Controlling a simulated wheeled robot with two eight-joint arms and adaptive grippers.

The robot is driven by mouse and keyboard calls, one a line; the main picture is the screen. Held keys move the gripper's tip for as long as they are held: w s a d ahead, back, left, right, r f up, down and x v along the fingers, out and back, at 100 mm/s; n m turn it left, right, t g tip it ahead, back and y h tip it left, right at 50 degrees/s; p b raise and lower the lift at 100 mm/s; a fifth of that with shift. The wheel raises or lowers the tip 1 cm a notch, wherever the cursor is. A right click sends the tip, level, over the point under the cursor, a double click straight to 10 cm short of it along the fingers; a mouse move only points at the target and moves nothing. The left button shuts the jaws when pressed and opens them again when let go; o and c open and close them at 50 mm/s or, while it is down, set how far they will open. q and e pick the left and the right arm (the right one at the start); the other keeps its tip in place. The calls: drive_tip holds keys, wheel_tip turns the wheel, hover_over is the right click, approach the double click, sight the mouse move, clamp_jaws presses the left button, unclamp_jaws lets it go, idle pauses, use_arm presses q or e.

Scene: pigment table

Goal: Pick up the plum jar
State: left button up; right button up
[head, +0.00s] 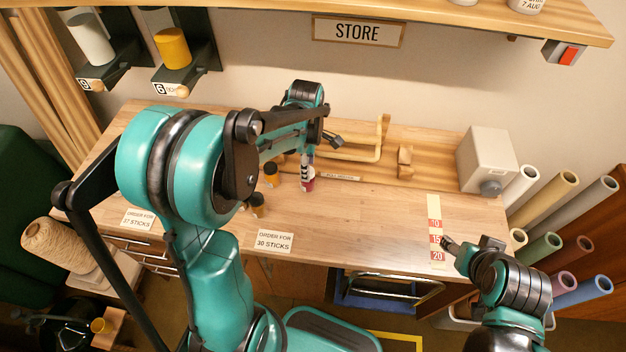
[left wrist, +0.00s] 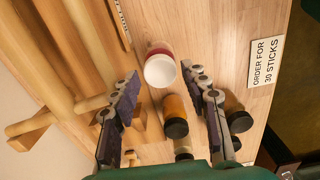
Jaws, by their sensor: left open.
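A plum-red jar with a white top (head: 308,184) stands on the wooden table near the middle. It also shows in the left wrist view (left wrist: 160,68), just beyond and between the fingertips. My left gripper (head: 307,168) is open at the jar, with one finger partly covering it in the head view. In the left wrist view the two fingers (left wrist: 162,78) are spread apart with nothing held between them. My right gripper (head: 452,243) is over the right front of the table, away from the jar; its opening is unclear.
Ochre jars with dark lids (head: 271,176) (left wrist: 175,117) stand close to the left gripper. A wooden rack (head: 376,150) lies behind. A grey box (head: 487,160) stands at the back right. The table between the jar and the numbered strip (head: 435,216) is clear.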

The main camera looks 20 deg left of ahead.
use_arm(q)
wheel_tip(320, 180, down, 7)
drive_tip(key=shift+r+b, duration=0.1)
drive_tip(key=shift+b, duration=0.8)
drive_tip(key=c, duration=0.9)
